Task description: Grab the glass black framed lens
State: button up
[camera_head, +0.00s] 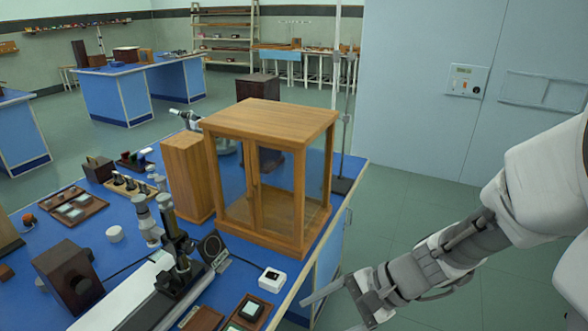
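My gripper (328,313) is at the lower right, beyond the bench's right edge and apart from both. Its fingers look spread and nothing shows between them.
A wooden glass-sided case (270,175) stands on the blue bench (130,236) behind the disc. A small white box (272,280) lies near the right edge. A dark wooden box (68,277) is at left. Green floor (440,215) is free right of the bench.

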jog(key=w+a+f+m+t+y, duration=0.1)
jog(key=w+f+m+t+y, duration=0.1)
jog(key=w+f+m+y, duration=0.3)
jog(key=m+t+h+b, duration=0.1)
jog(key=m+t+b, duration=0.15)
jog(key=m, duration=0.45)
send_near(250, 308)
jog(key=shift+w+a+f, duration=0.1)
jog(key=shift+w+a, duration=0.2)
jog(key=shift+a, duration=0.3)
jog(key=shift+w+a+f, duration=0.1)
jog(key=shift+w+a, duration=0.2)
jog(key=shift+a, duration=0.35)
jog(key=shift+h, duration=0.3)
jog(key=shift+f+b+x, duration=0.25)
jog(key=shift+b+x, duration=0.1)
jog(key=shift+x, duration=2.35)
jog(key=shift+s, duration=0.2)
jog(key=shift+c, duration=0.3)
jog(key=shift+d, duration=0.1)
jog(key=c, duration=1.1)
jog(key=shift+o, duration=0.2)
jog(key=shift+r, duration=0.15)
